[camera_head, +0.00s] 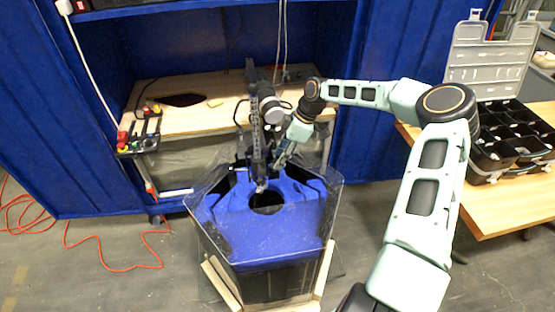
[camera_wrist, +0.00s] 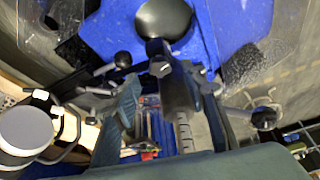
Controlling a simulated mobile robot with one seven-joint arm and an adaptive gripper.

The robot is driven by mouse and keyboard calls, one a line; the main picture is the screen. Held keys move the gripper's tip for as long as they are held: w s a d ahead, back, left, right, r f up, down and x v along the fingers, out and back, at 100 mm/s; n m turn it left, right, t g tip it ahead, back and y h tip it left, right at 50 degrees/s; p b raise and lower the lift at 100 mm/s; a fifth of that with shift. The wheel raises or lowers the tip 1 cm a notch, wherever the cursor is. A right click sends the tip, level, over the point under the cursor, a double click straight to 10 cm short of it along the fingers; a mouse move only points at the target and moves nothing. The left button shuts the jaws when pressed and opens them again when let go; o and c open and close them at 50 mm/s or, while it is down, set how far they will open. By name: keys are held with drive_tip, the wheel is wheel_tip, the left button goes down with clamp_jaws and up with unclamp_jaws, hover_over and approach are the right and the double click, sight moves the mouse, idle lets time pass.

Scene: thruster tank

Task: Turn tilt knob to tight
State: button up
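The blue thruster tank (camera_head: 265,225) stands on the floor, with a round dark opening in its blue top. A dark upright bracket (camera_head: 256,120) is mounted at its back edge. My gripper (camera_head: 281,157) is beside the bracket, on its right, pointing down. In the wrist view my gripper's fingers (camera_wrist: 172,105) are spread apart, with a dark bracket part (camera_wrist: 178,90) showing between them. I cannot tell whether they touch it. A round black knob (camera_wrist: 122,59) shows left of the fingers, another knob (camera_wrist: 264,118) to the right. Which one is the tilt knob is unclear.
A wooden workbench (camera_head: 190,115) stands behind the tank. A grey cylinder (camera_wrist: 25,130) is at the left of the wrist view. A table with a black compartment case (camera_head: 510,140) stands at the right. Orange cable (camera_head: 110,262) lies on the floor at left.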

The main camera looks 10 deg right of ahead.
drive_tip(key=shift+x, duration=1.35)
drive_tip(key=shift+d, duration=0.1)
drive_tip(key=shift+c, duration=0.5)
clamp_jaws()
